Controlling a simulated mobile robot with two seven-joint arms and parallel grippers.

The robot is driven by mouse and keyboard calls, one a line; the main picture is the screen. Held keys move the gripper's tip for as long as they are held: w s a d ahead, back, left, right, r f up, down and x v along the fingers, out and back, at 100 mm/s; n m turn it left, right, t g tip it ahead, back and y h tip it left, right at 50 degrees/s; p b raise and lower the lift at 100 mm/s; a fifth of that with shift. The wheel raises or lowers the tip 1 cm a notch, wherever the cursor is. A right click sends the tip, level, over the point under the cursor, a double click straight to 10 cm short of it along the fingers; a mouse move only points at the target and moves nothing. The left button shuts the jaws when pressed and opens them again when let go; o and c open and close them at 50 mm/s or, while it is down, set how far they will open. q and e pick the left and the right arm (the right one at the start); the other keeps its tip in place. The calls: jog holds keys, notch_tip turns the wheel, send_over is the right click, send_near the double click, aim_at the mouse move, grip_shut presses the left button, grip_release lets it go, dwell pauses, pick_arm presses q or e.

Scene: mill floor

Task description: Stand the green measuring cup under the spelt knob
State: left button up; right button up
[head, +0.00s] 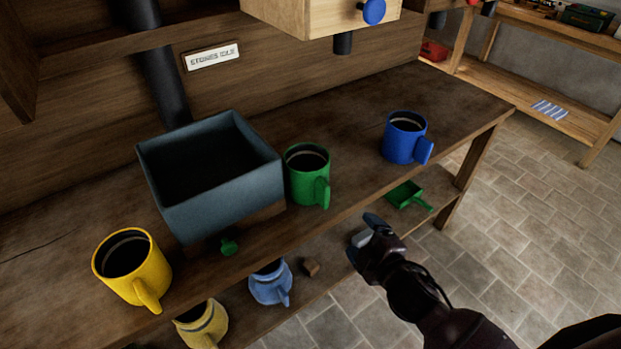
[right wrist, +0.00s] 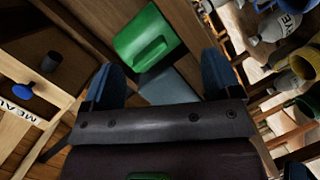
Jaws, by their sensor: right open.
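The green measuring cup (head: 300,188) stands upright on the wooden bench, against or close to the right side of the dark teal bin; its handle faces front right. It also shows in the right wrist view (right wrist: 140,35), ahead of the fingers. My right gripper (head: 361,240) is open and empty, in front of the bench edge, to the right of and nearer than the cup; its fingers also show in the right wrist view (right wrist: 160,80). A blue knob (head: 374,11) is on a wooden box above the bench. I cannot read any spelt label. My left gripper is not in view.
A blue cup (head: 400,145) stands right of the green one and a yellow cup (head: 140,285) stands at the front left. The teal bin (head: 180,222) has a green knob (head: 229,246) below it. The lower shelf holds two jugs and a green scoop (head: 406,195).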

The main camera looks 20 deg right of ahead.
aim_at(328, 196)
jog(key=shift+w+a+r+n+t+y, duration=0.35)
jog(key=shift+w+a+r+n, duration=0.45)
jog(key=shift+w+n, duration=2.3)
jog(key=shift+w+a+r+n+t+y, duration=0.45)
jog(key=shift+w+a+n, duration=0.65)
jog(key=shift+n, duration=4)
jog(key=shift+w+a+r+n+t+y, duration=0.3)
jog(key=shift+w+a+r+n, duration=0.5)
jog(key=shift+w+n, duration=2.35)
jog(key=shift+s+a+f+n, duration=0.1)
jog(key=shift+s+n, duration=0.85)
jog(key=shift+s, duration=0.05)
grip_shut()
